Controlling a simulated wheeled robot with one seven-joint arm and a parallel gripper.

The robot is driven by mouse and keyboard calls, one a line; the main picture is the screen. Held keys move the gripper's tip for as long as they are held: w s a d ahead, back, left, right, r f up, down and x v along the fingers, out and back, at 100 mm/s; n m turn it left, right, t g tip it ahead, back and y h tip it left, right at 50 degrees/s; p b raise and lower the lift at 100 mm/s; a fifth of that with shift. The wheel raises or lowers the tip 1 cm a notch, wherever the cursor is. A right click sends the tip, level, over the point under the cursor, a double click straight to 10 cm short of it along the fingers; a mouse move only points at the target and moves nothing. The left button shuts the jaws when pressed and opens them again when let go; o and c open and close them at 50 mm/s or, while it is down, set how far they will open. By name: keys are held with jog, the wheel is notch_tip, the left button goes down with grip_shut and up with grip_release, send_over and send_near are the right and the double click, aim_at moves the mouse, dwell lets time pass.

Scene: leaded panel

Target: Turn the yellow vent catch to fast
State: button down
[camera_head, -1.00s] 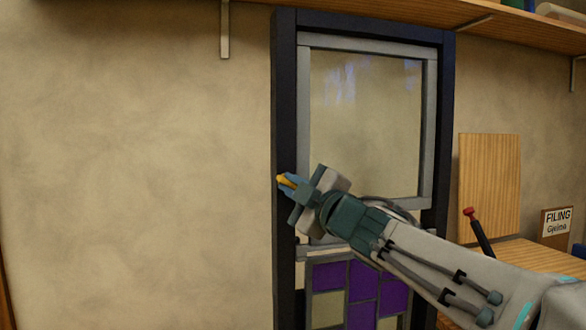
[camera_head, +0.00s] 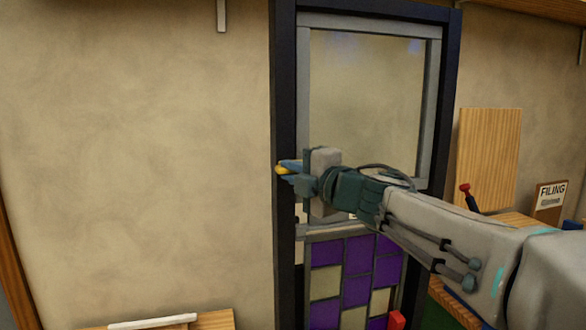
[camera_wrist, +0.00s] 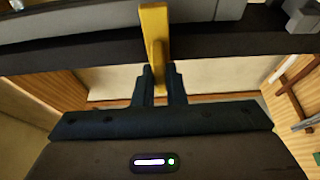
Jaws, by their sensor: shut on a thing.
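The yellow vent catch (camera_wrist: 154,35) is at the left side of the dark frame around the panel; a bit of it shows in the head view (camera_head: 282,171). My gripper (camera_head: 287,168) is shut on the catch; in the wrist view its two dark fingers (camera_wrist: 163,82) stand either side of the catch's narrow end. The leaded panel has a clear upper pane (camera_head: 365,95) in a grey frame, and purple and cream squares (camera_head: 357,255) below. My gripper and arm hide part of the panel's middle. I cannot read any fast marking.
A bench with an upright wooden board (camera_head: 488,160), a red-topped handle (camera_head: 466,190) and a "FILING" sign (camera_head: 550,200) is at the right. A wooden surface with a pale bar (camera_head: 153,322) is at the lower left. The wall left of the frame is bare.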

dwell(0.3)
jog(key=c, duration=1.5)
grip_release()
jog(key=b+v, duration=0.1)
jog(key=v, duration=1.2)
jog(key=shift+s+d, duration=0.2)
jog(key=shift+s, duration=0.15)
